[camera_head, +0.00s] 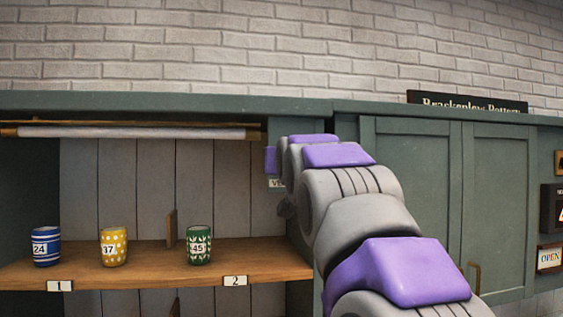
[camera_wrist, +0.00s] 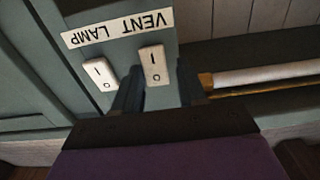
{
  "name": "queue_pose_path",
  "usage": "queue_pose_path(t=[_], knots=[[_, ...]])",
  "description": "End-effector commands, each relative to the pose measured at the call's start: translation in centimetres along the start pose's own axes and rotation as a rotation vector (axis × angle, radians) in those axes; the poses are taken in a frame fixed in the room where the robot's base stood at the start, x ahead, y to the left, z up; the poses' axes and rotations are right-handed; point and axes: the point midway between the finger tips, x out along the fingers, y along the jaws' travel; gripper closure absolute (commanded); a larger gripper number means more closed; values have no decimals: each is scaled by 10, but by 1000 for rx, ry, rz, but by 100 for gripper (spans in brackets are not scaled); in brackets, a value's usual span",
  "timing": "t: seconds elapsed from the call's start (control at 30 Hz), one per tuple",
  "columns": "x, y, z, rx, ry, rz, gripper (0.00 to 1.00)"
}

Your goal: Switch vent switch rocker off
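The vent switch rocker (camera_wrist: 154,65) is a cream rocker marked I and O, under the word VENT on an upside-down label (camera_wrist: 118,28) in the wrist view. Which side is pressed in is not clear. A similar rocker (camera_wrist: 100,74), under the word LAMP, sits to its left. My gripper (camera_wrist: 158,94) is open and empty, its dark fingers apart on either side of the vent rocker's lower end. I cannot tell whether they touch the panel.
A wooden shelf (camera_head: 150,265) to the left holds a blue cup (camera_head: 46,246), a yellow cup (camera_head: 113,246) and a green cup (camera_head: 199,245). A pale roll (camera_head: 130,132) hangs above it. Closed green cabinet doors (camera_head: 500,200) stand to the right.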

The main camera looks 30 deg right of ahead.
Motion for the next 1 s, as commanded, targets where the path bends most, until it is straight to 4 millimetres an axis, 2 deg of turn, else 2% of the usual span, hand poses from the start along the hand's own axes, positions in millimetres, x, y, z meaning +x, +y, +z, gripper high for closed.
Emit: queue_pose_path(t=[0.07, 0.4, 1.0], knots=[[0, 0, 0, 0, 0, 0, 68], [1, 0, 0, 0, -1, 0, 100], [2, 0, -3, 0, -97, 0, 100]])
